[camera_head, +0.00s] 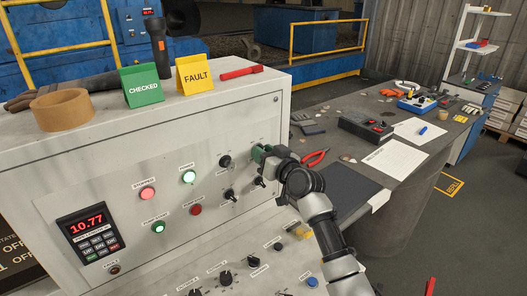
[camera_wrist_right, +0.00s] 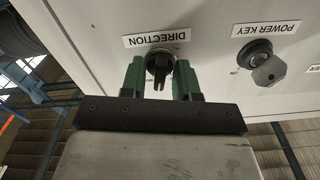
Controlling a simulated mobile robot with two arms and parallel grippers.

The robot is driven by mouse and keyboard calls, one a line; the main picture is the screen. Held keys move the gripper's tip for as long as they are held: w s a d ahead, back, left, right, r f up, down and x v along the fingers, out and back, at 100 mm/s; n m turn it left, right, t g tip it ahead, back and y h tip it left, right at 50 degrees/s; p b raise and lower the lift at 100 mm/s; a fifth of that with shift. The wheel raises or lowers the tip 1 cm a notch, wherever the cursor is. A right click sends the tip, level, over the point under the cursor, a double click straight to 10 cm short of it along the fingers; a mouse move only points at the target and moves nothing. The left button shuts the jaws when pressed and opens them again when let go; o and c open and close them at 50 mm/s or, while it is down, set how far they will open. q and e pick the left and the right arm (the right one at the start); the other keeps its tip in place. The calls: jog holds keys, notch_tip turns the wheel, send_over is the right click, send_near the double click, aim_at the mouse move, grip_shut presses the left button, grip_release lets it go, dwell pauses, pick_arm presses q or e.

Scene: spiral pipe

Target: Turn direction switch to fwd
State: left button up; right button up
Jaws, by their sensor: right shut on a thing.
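The direction switch (camera_wrist_right: 159,63) is a black knob on the grey panel, under a DIRECTION label (camera_wrist_right: 156,40) that reads upside down in the right wrist view. My right gripper (camera_wrist_right: 160,80) has green fingers, one on each side of the knob, and is shut on it. In the head view my right gripper (camera_head: 262,153) is at the right part of the panel face and hides the switch. The knob's pointer setting cannot be read. My left gripper is not in view.
A power key switch (camera_wrist_right: 263,65) with its key sits beside the direction switch. Black knobs (camera_head: 225,161) are close left of my gripper. On the cabinet top are a tape roll (camera_head: 62,110), CHECKED sign (camera_head: 142,86) and FAULT sign (camera_head: 194,75). A cluttered table (camera_head: 345,205) stands to the right.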

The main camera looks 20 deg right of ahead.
jog(key=shift+m+p, duration=0.45)
jog(key=shift+m, duration=1.15)
jog(key=o, duration=0.6)
jog(key=shift+c, duration=0.2)
jog(key=b+v, duration=0.2)
jog(key=v, duration=0.8)
jog(key=shift+s, duration=0.4)
